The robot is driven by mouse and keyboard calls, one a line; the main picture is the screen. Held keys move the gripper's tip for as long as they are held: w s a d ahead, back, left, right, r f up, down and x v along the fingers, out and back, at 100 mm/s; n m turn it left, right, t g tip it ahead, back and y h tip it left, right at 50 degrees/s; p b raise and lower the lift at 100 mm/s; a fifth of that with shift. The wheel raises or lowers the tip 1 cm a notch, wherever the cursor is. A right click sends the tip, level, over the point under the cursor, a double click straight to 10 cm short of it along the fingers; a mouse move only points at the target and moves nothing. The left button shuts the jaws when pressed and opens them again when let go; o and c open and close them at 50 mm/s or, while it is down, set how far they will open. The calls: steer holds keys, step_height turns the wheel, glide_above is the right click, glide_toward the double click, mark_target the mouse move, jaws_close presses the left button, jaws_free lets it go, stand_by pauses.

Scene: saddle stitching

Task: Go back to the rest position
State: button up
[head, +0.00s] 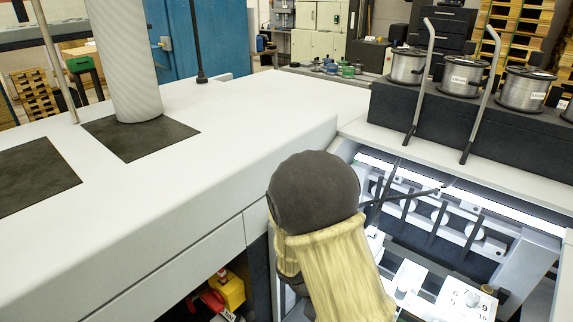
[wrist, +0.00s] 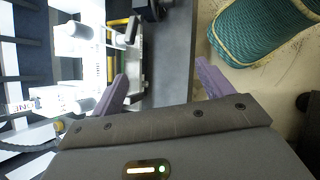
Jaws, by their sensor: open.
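My gripper (wrist: 160,76) shows in the wrist view with its two purple fingers spread apart. Nothing is between them; a dark grey panel (wrist: 172,70) of the machine lies beyond the gap. In the head view my arm, with a dark rounded joint and a yellowish sleeve, reaches down into the lit bay of the stitching machine (head: 440,235). My gripper itself is hidden there behind the arm.
In the wrist view, bright machine parts (wrist: 75,40) stand left of the fingers, and a teal woven object (wrist: 262,32) is at the upper right. In the head view, a broad white cover (head: 215,165) lies left of my arm, and wire spools (head: 460,75) with bent rods stand at upper right.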

steer(key=s+d+r+m+t+y+p, duration=0.1)
steer(key=s+r+m+y+p, duration=0.1)
steer(key=r+m, duration=0.4)
steer(key=s+d+r+m+t+y+p, duration=0.1)
steer(key=s+r+m+t+y+p, duration=0.1)
steer(key=r+m+y, duration=0.3)
step_height(320, 180, up, 4)
steer(key=shift+s+r+m+p, duration=0.2)
steer(key=shift+m+p, duration=0.1)
steer(key=shift+m, duration=0.2)
steer(key=shift+d, duration=0.1)
